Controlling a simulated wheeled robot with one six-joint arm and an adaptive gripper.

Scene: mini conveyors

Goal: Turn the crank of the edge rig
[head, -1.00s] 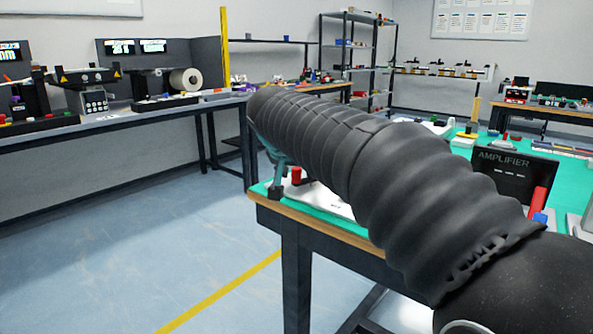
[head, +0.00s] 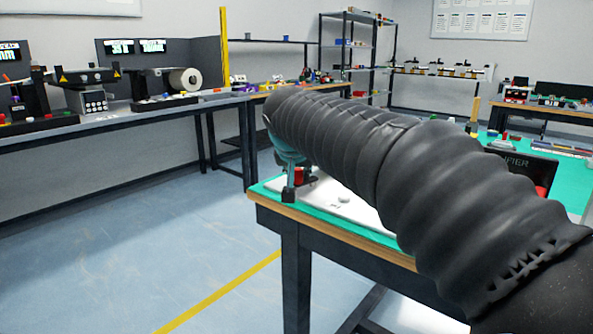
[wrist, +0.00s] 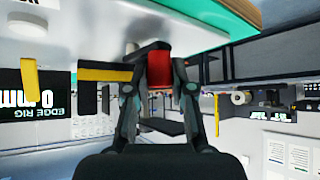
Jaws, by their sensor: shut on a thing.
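The red crank knob (wrist: 158,72) of the edge rig is between my two fingers in the wrist view, with a dark piece at its end. My gripper (wrist: 159,80) is shut on this knob. In the head view my gripper (head: 289,190) is at the near left corner of the green-topped table, and the red knob (head: 300,176) shows just beside it. The rig's white base plate (head: 340,203) lies on the table, partly hidden by my arm. The rig's black display (wrist: 45,105), lettered EDGE RIG, is at left in the wrist view, which looks upside down.
The green-topped table (head: 262,192) has a wooden edge. A black amplifier box (head: 530,172) stands on it, partly behind my arm. A long bench (head: 130,118) with equipment runs along the left wall. The floor (head: 140,240) at front left is clear.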

